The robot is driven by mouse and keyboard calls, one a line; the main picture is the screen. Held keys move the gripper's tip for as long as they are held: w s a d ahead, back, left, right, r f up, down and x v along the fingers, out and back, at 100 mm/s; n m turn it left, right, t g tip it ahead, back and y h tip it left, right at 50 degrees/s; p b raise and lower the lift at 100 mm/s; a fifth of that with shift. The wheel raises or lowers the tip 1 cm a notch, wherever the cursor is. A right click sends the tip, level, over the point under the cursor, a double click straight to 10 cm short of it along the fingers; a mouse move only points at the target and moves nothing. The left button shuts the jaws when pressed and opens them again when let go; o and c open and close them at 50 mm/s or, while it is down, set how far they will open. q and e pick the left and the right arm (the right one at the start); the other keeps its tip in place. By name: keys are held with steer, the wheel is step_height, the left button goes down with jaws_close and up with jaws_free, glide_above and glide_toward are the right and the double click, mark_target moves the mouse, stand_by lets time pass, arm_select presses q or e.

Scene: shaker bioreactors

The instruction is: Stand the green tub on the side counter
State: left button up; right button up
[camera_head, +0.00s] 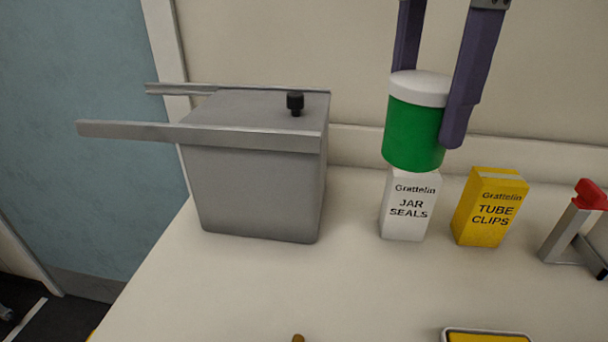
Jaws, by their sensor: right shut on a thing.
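The green tub (412,135) with a white lid is upright in the upper right of the head view. My right gripper (435,95) comes down from the top with a purple finger on each side of the tub and is shut on it. The tub overlaps the top of the white JAR SEALS box (408,207) in the picture; I cannot tell whether it touches the box. The pale counter (260,280) spreads below. My left gripper is not in view.
A grey box-shaped unit (255,185) with rails and a black knob stands at the left. A yellow TUBE CLIPS box (489,208) and a grey stand with a red top (590,194) are at the right. The counter's front middle is mostly clear.

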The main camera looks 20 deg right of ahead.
step_height(320, 180, down, 20)
steer(key=shift+b, duration=1.25)
steer(key=shift+f, duration=0.1)
steer(key=o, duration=1.4)
steer(key=shift+c, duration=0.2)
